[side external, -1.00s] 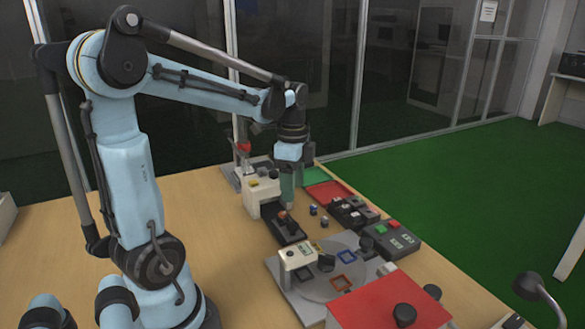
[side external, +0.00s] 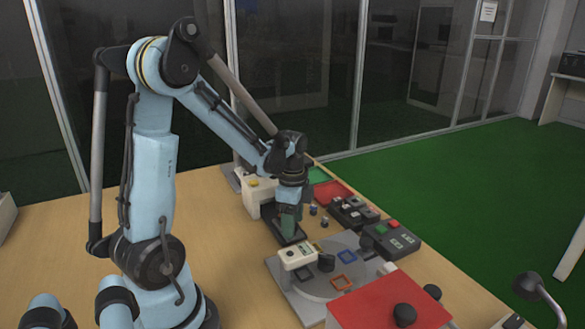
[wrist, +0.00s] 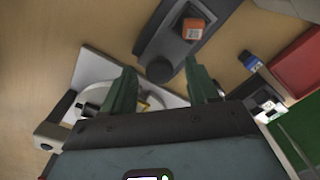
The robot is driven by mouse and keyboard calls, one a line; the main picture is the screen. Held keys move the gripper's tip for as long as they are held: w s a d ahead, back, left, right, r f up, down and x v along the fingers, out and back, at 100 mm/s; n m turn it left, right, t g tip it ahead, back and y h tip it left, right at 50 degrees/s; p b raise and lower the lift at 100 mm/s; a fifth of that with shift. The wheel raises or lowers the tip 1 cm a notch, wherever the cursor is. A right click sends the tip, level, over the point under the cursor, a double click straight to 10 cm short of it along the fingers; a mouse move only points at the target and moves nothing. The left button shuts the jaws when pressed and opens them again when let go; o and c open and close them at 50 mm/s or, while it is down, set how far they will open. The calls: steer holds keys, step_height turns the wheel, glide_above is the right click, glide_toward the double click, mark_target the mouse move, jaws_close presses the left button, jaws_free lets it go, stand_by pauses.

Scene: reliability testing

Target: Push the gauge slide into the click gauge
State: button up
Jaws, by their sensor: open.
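The click gauge (side external: 257,193) is a white housing with a yellow spot on top, in the side view, just left of my gripper. What looks like the gauge slide is a dark tray (side external: 273,226) in front of it, partly hidden by my gripper. In the wrist view the dark slide (wrist: 176,36) carries an orange-topped part (wrist: 193,28) and a round dark knob (wrist: 160,70). My gripper (side external: 288,228) is low over the slide. Its green fingers (wrist: 159,66) are apart, one on either side of the knob in the picture; contact cannot be told.
A grey plate with a round clear disc (side external: 312,283) stands close in front. A red box (side external: 375,305) is nearer the camera. Small blue-topped parts (side external: 313,210), a red tray (side external: 332,190) and a dark button box (side external: 392,240) lie to the right.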

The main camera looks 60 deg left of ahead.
jaws_close()
steer(key=shift+a, duration=2.05)
jaws_free()
steer(key=shift+d+r, duration=0.1)
steer(key=shift+r, duration=0.05)
step_height(320, 180, up, 12)
